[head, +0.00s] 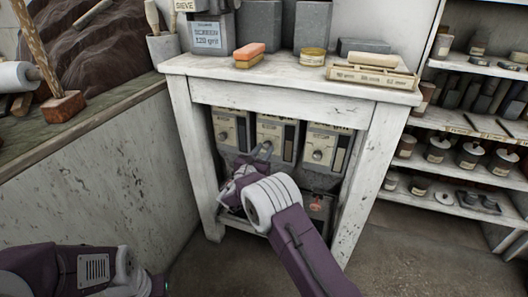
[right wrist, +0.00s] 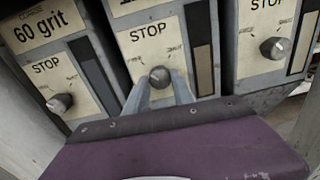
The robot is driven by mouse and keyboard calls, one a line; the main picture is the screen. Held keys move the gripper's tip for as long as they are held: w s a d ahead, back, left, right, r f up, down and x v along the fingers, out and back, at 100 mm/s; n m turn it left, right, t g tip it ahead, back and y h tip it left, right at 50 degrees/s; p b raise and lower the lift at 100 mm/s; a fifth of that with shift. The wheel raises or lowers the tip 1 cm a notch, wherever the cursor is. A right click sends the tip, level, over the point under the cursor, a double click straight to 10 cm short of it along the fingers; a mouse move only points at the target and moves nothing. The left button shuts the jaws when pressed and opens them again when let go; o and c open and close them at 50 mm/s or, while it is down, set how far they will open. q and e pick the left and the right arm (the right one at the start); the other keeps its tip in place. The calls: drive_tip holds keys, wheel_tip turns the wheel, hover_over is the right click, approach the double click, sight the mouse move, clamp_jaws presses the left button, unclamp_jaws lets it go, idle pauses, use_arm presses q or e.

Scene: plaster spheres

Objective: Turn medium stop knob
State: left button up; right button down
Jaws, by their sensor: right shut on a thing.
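Three boxes with cream panels marked STOP stand side by side under the white bench, each with a grey round knob. The middle knob (right wrist: 160,76), which I take as the medium stop knob, sits between the two pale fingertips of my right gripper (right wrist: 159,84). The gripper is shut on it. In the head view my right gripper (head: 262,151) reaches the middle panel (head: 270,130) and largely hides the knob. The left knob (right wrist: 60,103) is under a 60 grit label; the right knob (right wrist: 272,48) is free. My left arm shows at the lower left, its gripper out of view.
The white bench (head: 205,66) frames the boxes, with legs close on both sides. Shelves of jars (head: 465,125) stand right. Floor in front is clear.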

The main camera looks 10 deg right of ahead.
drive_tip(key=shift+f+m+b, duration=0.15)
drive_tip(key=shift+m+b, duration=0.25)
drive_tip(key=shift+b, duration=0.15)
drive_tip(key=m+b, duration=1.3)
drive_tip(key=b, duration=0.5)
drive_tip(key=shift+f+m+y+b, duration=0.15)
drive_tip(key=shift+m+y+b, duration=0.15)
drive_tip(key=shift+m+y, duration=0.1)
drive_tip(key=shift+m+b, duration=0.8)
drive_tip(key=shift+b, duration=0.25)
drive_tip(key=shift+r+m+b, duration=0.25)
drive_tip(key=shift+m+b, duration=0.25)
drive_tip(key=shift+b, duration=0.05)
drive_tip(key=c, duration=1.1)
unclamp_jaws()
drive_tip(key=shift+o, duration=0.2)
drive_tip(key=shift+r, duration=0.1)
